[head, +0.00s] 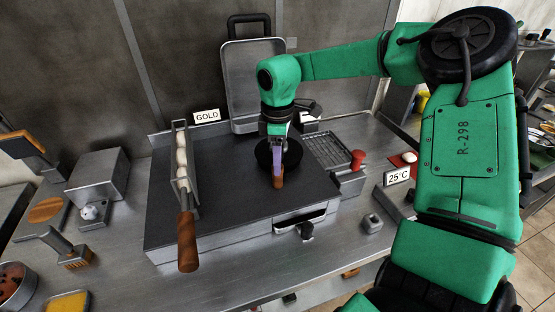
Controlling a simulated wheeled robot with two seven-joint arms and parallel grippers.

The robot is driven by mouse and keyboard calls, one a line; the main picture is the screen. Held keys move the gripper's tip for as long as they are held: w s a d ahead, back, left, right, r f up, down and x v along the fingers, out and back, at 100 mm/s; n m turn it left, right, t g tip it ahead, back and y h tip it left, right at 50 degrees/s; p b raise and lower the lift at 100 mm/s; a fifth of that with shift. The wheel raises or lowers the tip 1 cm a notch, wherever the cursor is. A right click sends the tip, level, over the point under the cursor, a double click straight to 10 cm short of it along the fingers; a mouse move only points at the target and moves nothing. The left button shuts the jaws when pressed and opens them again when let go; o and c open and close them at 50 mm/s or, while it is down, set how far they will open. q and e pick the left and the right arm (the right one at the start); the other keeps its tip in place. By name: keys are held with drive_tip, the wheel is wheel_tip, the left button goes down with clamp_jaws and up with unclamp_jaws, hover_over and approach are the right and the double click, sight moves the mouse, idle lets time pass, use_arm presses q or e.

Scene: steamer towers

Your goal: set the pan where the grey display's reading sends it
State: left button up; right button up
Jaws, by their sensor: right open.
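A dark round pan (291,156) lies flat on the dark griddle plate (235,212). Its short brown handle (278,182) points toward the front. My right gripper (277,168) reaches down over the pan's handle side, its jaws open and close to the handle. I cannot tell whether the fingers touch it. The gripper and wrist hide part of the pan. The display (398,176) at the right reads "25°C". A white sign (207,115) behind the plate reads "GOLD". My left gripper is out of view.
A narrow metal holder (193,166) with pale round pieces and a long wooden handle (187,240) lies along the plate's left side. A metal lidded case (255,80) stands behind. A wire rack (325,150) and a red item (357,159) are right of the pan. The plate's front is clear.

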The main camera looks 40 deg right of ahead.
drive_tip(key=shift+w+d+r+p, duration=0.1)
drive_tip(key=shift+r+p, duration=0.3)
drive_tip(key=shift+r, duration=0.4)
drive_tip(key=shift+w+d+r+p, duration=0.15)
drive_tip(key=shift+r+p, duration=0.2)
drive_tip(key=shift+r, duration=0.5)
drive_tip(key=shift+w+d+r+p, duration=0.1)
drive_tip(key=shift+r+p, duration=0.3)
drive_tip(key=shift+r, duration=0.4)
drive_tip(key=o, duration=0.6)
drive_tip(key=shift+c, duration=0.2)
wheel_tip(320, 180, up, 14)
drive_tip(key=b, duration=0.1)
drive_tip(key=shift+r, duration=0.2)
